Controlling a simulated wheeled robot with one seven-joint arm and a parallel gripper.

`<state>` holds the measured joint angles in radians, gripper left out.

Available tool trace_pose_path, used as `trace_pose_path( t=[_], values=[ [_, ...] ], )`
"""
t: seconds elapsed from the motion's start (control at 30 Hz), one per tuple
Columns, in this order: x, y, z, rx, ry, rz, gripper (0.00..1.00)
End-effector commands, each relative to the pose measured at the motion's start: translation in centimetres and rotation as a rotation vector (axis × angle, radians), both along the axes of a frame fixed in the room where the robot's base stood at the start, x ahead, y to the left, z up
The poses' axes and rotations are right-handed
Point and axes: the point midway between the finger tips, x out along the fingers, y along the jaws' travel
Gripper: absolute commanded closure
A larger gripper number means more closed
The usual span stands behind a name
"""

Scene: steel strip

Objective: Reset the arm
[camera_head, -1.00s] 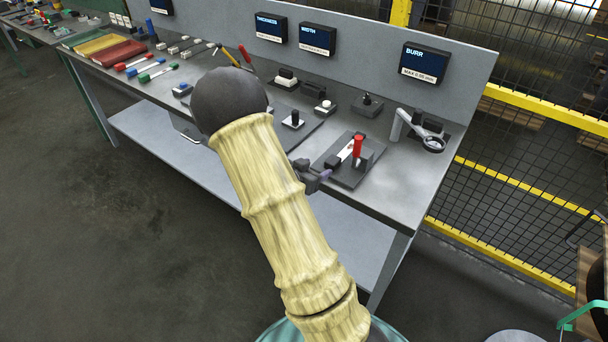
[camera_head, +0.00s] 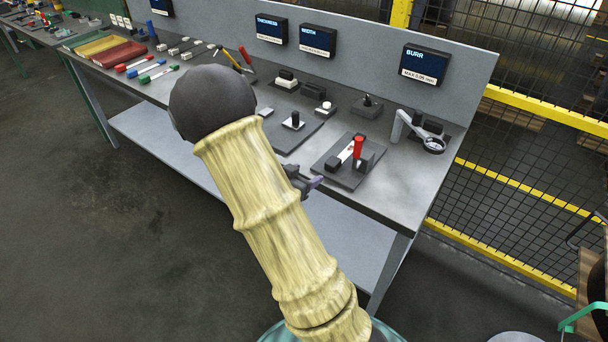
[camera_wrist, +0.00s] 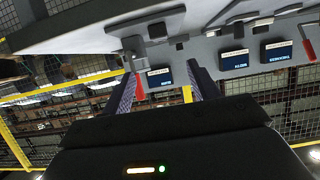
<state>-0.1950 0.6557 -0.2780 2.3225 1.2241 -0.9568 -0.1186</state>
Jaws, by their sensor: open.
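My arm, in a pale yellow ribbed sleeve with a dark round joint, reaches up across the middle of the head view. My gripper (camera_head: 308,184) is mostly hidden behind it, at the bench's front edge, left of and apart from the red-handled fixture (camera_head: 350,162). In the wrist view my gripper (camera_wrist: 161,74) is open, its two purple-grey fingers wide apart with nothing between them. The wrist picture is upside down, with the bench at the top.
The grey steel bench (camera_head: 400,190) carries gauges, a magnifier (camera_head: 432,144) and coloured tools. Displays, including the burr display (camera_head: 425,64), hang on its back panel. A yellow-railed mesh fence (camera_head: 510,178) stands right. Open floor (camera_head: 120,230) lies left.

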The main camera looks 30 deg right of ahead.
Motion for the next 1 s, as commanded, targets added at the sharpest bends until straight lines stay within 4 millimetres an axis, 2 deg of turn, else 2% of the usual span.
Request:
trace_pose_path(
  t=[0.33, 0.47, 0.57, 0.73, 0.87, 1.0],
  values=[
    [0.1, 0.1, 0.0, 0.006, 0.000, 0.006, 0.40],
    [0.7, 1.1, 0.2, 0.071, 0.008, 0.068, 0.40],
    [1.5, 3.3, 0.6, 0.177, 0.029, 0.179, 0.40],
    [1.6, 9.1, 1.8, 0.387, 0.124, 0.446, 0.40],
    [-0.3, 13.4, 3.2, 0.504, 0.241, 0.648, 0.40],
    [-4.1, 17.0, 4.9, 0.575, 0.411, 0.844, 0.40]
  ],
)
